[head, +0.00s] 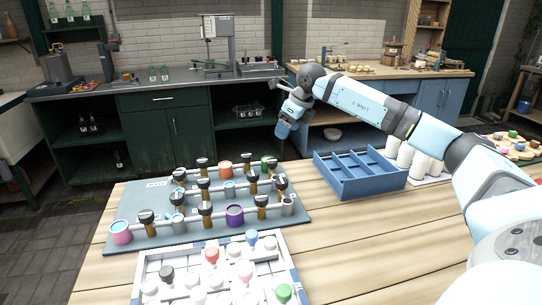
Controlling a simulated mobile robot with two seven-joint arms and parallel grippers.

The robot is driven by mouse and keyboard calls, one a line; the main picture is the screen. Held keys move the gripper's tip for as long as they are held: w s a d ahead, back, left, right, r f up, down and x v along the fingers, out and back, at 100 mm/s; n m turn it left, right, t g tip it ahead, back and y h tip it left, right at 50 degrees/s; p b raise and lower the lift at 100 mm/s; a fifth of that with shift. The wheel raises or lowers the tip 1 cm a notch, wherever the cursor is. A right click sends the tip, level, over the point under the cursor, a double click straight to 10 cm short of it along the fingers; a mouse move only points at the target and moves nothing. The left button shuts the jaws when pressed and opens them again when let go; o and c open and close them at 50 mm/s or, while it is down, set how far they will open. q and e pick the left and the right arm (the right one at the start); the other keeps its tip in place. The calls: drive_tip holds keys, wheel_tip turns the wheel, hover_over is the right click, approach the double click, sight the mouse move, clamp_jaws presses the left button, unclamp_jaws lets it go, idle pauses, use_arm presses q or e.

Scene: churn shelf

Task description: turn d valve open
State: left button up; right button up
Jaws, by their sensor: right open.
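A grey-green valve board (130,236) lies on the wooden table at the left. It carries rows of grey pipes with several dark-capped brass valves, such as one at the front (206,213). Coloured cups and rings sit among them, including a pink one (121,233), a purple one (235,215) and an orange one (225,168). A small white label (157,184) is too small to read, and I cannot tell which valve is d. My right gripper (277,86) is open and empty, raised beyond the board's back right, touching nothing. My left gripper is out of view.
A white tray (141,284) with several coloured and white knobs lies in front of the board. A blue divided crate (347,188) and white cylinders (424,167) stand to the right. A dark workbench (165,93) runs along the back.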

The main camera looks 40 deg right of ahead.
sight(272, 161)
drive_tip(key=b+x, duration=0.1)
drive_tip(key=x, duration=1.2)
drive_tip(key=shift+a, duration=0.1)
drive_tip(key=c, duration=0.9)
